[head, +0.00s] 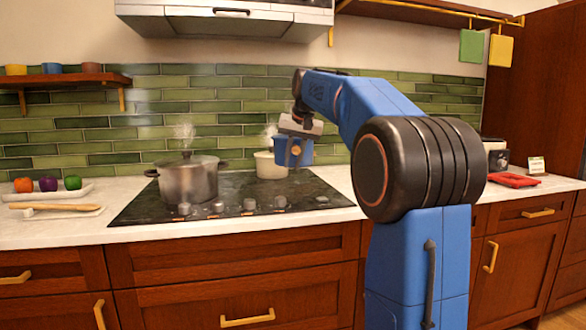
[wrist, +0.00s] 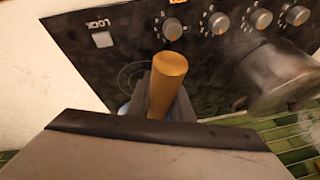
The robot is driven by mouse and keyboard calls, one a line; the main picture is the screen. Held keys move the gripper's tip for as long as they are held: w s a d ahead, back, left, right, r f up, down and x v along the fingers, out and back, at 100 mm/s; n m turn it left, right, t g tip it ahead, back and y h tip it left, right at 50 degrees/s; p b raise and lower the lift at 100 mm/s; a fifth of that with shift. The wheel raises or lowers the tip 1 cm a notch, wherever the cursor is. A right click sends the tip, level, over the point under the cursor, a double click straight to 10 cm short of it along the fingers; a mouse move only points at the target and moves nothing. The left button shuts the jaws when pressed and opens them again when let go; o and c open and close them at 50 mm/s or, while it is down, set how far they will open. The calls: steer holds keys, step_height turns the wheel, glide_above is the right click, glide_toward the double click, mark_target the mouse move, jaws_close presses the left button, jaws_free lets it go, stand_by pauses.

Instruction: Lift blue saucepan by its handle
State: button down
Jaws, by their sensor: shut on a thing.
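The blue saucepan (head: 283,152) hangs below my gripper (head: 299,126) in the head view, over the right rear of the black cooktop (head: 240,188). Its base shows higher than that of the cream pot behind it, so it appears raised off the cooktop. Its tan handle (wrist: 168,78) shows in the wrist view, standing between the dark fingers of my gripper (wrist: 163,100). The gripper is shut on this handle. In the wrist view the gripper hides most of the pan body.
A cream pot (head: 268,166) steams close beside the saucepan, partly overlapped by it. A large lidded steel pot (head: 188,181) stands on the left of the cooktop. A hood (head: 225,20) hangs above. The cooktop's right front is clear.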

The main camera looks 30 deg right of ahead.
steer(key=shift+r, duration=1.4)
